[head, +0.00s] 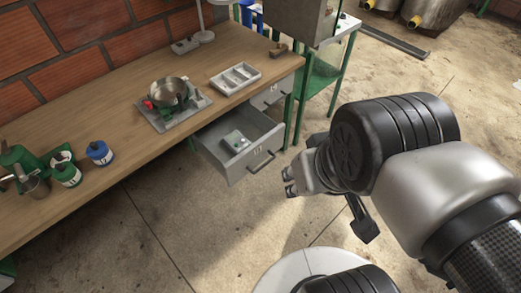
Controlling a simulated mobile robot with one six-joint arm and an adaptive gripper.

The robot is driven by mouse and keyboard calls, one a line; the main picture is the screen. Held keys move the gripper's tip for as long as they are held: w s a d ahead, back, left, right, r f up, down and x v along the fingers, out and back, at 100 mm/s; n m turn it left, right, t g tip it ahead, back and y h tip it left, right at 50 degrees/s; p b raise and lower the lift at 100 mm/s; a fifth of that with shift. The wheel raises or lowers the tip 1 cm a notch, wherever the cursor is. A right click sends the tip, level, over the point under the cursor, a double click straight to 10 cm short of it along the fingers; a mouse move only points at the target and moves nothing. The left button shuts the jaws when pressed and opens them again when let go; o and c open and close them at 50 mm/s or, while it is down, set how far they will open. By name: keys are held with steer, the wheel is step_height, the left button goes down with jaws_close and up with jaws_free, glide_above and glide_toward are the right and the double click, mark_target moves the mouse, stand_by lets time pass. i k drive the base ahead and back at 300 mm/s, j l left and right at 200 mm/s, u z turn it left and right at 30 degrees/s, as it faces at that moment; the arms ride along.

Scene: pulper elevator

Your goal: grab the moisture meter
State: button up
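My gripper (289,182) is to the right of the drawer front and apart from the device. My wrist partly hides the gripper, and I cannot tell how far its fingers are apart. I see nothing held in it.
On the wooden bench (112,118) stand a metal pan on a scale (170,95), a divided white tray (235,78), a blue jar (99,153), a green jar (66,174) and a green grinder. A green-legged stand (330,85) is at the right. Floor before the drawer is clear.

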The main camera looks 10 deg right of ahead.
mark_target(236, 137)
steer(key=i+j+z, duration=0.15)
steer(key=j, duration=0.2)
steer(key=i+j+z, duration=0.3)
steer(key=j, duration=0.4)
steer(key=i+j+z, duration=0.15)
steer(key=j, duration=0.25)
steer(key=i+j+z, duration=0.1)
steer(key=i+j, duration=0.15)
steer(key=j, duration=0.15)
steer(key=i+j+z, duration=0.15)
steer(key=j, duration=0.3)
